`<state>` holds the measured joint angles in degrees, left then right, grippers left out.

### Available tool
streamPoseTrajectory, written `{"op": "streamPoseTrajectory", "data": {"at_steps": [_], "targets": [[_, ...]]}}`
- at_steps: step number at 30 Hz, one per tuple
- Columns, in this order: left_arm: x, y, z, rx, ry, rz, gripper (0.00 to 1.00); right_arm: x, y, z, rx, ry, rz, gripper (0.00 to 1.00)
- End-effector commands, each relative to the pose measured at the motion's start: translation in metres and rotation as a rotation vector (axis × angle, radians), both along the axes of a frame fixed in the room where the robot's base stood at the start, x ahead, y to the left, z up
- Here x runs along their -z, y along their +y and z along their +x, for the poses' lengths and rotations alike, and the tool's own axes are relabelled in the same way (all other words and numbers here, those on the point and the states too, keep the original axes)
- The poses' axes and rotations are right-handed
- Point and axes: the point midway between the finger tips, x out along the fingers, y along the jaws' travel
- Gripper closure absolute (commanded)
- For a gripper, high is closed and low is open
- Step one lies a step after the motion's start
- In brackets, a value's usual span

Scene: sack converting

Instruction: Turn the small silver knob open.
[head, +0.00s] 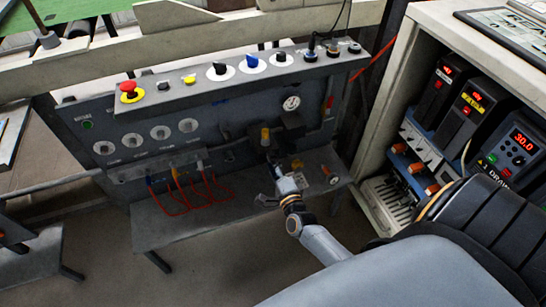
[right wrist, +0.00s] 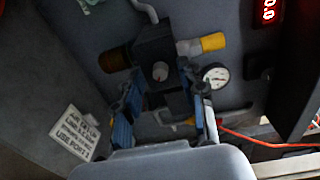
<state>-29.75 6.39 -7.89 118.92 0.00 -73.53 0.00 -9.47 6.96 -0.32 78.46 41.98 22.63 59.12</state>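A small round silver-grey knob (right wrist: 160,71) shows on the front of a black block (right wrist: 153,47) in the right wrist view. My right gripper (right wrist: 160,85) is open, its two blue-padded fingers spread left and right of the block, with the knob between them in the picture. I cannot tell whether the fingers touch anything. In the head view my right gripper (head: 281,172) is low in front of the grey panel, below the black block (head: 290,130); the knob cannot be made out there. My left gripper is not in view.
The grey panel (head: 235,118) carries switches and a red emergency button (head: 128,87). Red hoses (head: 190,195) loop at left above a grey shelf (head: 165,232). A white cabinet (head: 398,75) stands at right.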

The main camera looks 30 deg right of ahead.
Motion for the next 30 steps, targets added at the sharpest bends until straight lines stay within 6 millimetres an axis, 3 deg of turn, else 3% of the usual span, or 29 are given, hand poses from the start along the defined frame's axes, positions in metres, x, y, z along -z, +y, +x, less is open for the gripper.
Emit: {"op": "streamPoseTrajectory", "data": {"at_steps": [5,21,30], "targets": [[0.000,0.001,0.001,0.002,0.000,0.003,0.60,0.001,0.002,-0.008,0.000,0.001,0.000,0.60],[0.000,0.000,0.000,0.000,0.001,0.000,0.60,-0.003,0.026,-0.105,0.000,0.001,-0.001,0.60],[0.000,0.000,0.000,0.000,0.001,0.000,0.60,-0.004,0.029,-0.117,0.000,-0.001,0.000,0.60]]}}
